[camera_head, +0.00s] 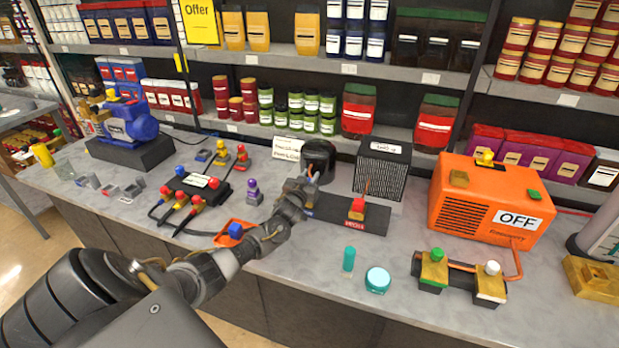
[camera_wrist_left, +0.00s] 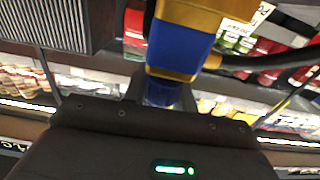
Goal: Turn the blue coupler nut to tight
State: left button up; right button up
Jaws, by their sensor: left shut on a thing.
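In the left wrist view, the blue coupler nut (camera_wrist_left: 180,48) fills the upper middle, with gold-coloured parts above and below it. It is at the end of my dark gripper body. My left gripper (camera_head: 311,186) is shut on the nut, over the left side of the dark coupler base (camera_head: 335,214). In the head view my arm and hand largely hide the nut, and I cannot tell how far it is turned. The finger pads are hidden in the wrist view. My right gripper is not in view.
A red coupler (camera_head: 357,206) stands on the same base to the right. A black grille box (camera_head: 384,172) stands close behind it, with an orange machine (camera_head: 492,200) marked OFF further right. A purple-topped part (camera_head: 254,191) and an orange tray (camera_head: 222,239) are at left.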

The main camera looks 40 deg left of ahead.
pick_arm(q)
jog(key=shift+f+m+t+h+b, duration=0.2)
jog(key=shift+m+t+h+b, duration=0.2)
jog(key=shift+m+h+b, duration=1)
jog(key=m+g+h+b, duration=0.1)
jog(key=m+h+b, duration=0.1)
jog(key=h+b, duration=0.2)
jog(key=d+m+h+b, duration=0.1)
jog(key=m+h+b, duration=0.2)
jog(key=h+b, duration=0.1)
jog(key=m+g+h+b, duration=0.1)
jog(key=m+h+b, duration=0.1)
jog(key=h+b, duration=0.2)
jog(key=shift+s+d+g+h+b, duration=0.1)
jog(key=shift+d+g+h+b, duration=0.1)
jog(key=shift+g+h+b, duration=0.1)
jog(key=shift+d+r+m+b, duration=0.1)
jog(key=shift+m+b, duration=0.3)
jog(key=shift+g+h+b, duration=0.3)
jog(key=shift+h+b, duration=0.05)
jog(key=shift+h, duration=0.15)
jog(key=shift+r, duration=0.1)
